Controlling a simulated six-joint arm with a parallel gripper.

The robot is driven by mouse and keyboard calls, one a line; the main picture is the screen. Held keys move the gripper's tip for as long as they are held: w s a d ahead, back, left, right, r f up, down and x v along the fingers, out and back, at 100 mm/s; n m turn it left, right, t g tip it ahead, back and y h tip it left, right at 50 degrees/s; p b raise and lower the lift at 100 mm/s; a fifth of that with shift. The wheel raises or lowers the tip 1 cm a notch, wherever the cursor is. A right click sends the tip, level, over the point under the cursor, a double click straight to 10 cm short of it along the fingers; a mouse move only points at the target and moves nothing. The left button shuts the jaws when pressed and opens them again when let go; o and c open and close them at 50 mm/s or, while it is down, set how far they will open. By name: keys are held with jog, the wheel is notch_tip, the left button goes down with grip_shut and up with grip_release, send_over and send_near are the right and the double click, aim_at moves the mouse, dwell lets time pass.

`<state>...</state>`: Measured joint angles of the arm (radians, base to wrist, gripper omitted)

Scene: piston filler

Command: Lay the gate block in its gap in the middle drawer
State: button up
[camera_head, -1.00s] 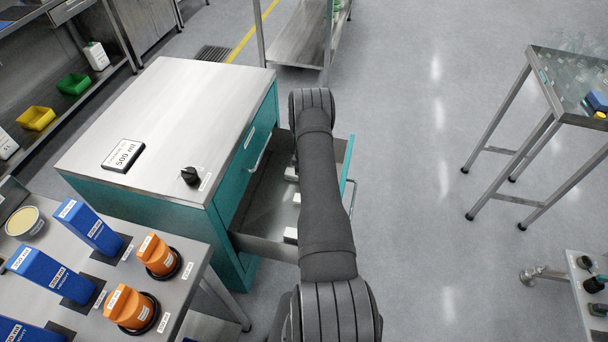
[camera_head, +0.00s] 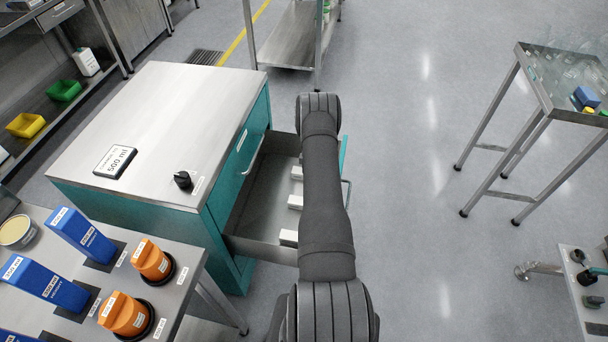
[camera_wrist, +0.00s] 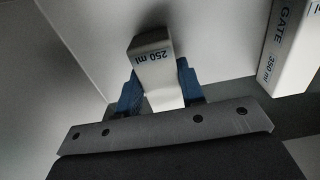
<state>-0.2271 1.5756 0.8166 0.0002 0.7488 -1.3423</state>
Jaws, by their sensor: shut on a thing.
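The middle drawer (camera_head: 262,212) of the teal cabinet stands pulled open, with several pale blocks along its inside. In the wrist view, my gripper (camera_wrist: 160,88) has its blue fingers shut on a white block marked 250 ml (camera_wrist: 152,58). A larger white block marked GATE 350 ml (camera_wrist: 286,45) stands to its right, apart from it. A grey drawer surface lies behind the held block; whether the held block touches it I cannot tell. In the head view my arm hides my gripper and part of the drawer.
The cabinet top (camera_head: 160,110) carries a 500 ml display (camera_head: 115,161) and a black knob (camera_head: 183,180). A bench at lower left holds blue blocks (camera_head: 82,235) and orange knobs (camera_head: 152,260). A steel table (camera_head: 545,85) stands at right. The floor between is clear.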

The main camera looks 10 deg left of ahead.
jog(key=shift+w+d, duration=0.35)
jog(key=shift+d, duration=0.3)
jog(key=o, duration=1.1)
notch_tip(320, 180, up, 17)
jog(key=shift+r, duration=0.2)
notch_tip(320, 180, down, 16)
jog(key=shift+r, duration=0.1)
dwell(0.4)
